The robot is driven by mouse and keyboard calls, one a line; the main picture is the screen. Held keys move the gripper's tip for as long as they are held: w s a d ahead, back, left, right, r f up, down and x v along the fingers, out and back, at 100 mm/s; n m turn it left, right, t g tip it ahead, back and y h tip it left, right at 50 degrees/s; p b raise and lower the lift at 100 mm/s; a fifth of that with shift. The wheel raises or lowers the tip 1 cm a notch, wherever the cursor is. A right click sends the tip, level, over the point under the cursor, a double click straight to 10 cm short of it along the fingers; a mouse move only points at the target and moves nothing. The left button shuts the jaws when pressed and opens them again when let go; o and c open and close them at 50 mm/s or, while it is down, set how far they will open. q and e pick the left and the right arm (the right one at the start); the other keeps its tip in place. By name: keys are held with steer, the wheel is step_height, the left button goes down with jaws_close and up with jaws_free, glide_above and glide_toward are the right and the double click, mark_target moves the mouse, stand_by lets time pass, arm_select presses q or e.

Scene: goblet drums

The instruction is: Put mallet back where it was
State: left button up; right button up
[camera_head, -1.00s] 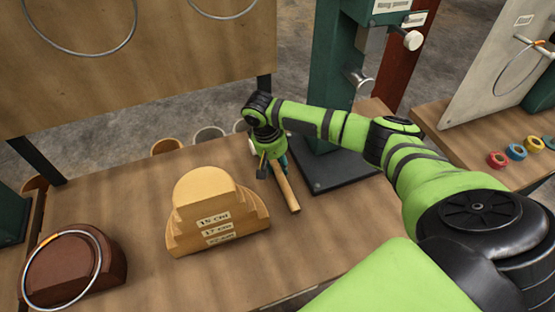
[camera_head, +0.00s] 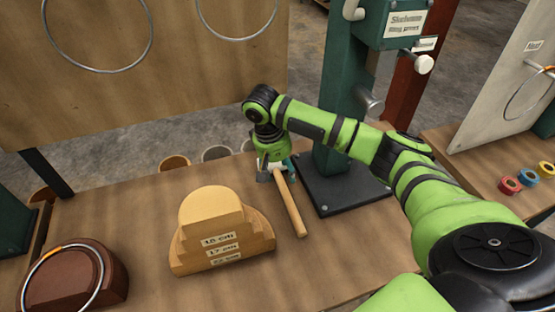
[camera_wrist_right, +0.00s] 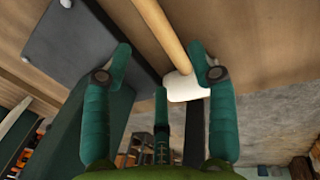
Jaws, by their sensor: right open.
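The mallet lies on the wooden bench, with its long pale wooden handle (camera_head: 291,205) pointing toward the front, to the right of the stepped wooden block. My right gripper (camera_head: 276,171) is low over the mallet's far end, which it partly hides. My left gripper is not in view.
The stepped block (camera_head: 220,235) with size labels stands left of the mallet. A green press (camera_head: 345,90) on a dark base plate (camera_head: 345,188) stands close on the right. A brown block with a ring (camera_head: 75,280) is at front left. Bare bench lies in front.

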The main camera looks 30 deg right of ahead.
steer(key=r, duration=0.2)
steer(key=a+r, duration=0.1)
steer(key=r, duration=0.2)
steer(key=shift+w, duration=0.15)
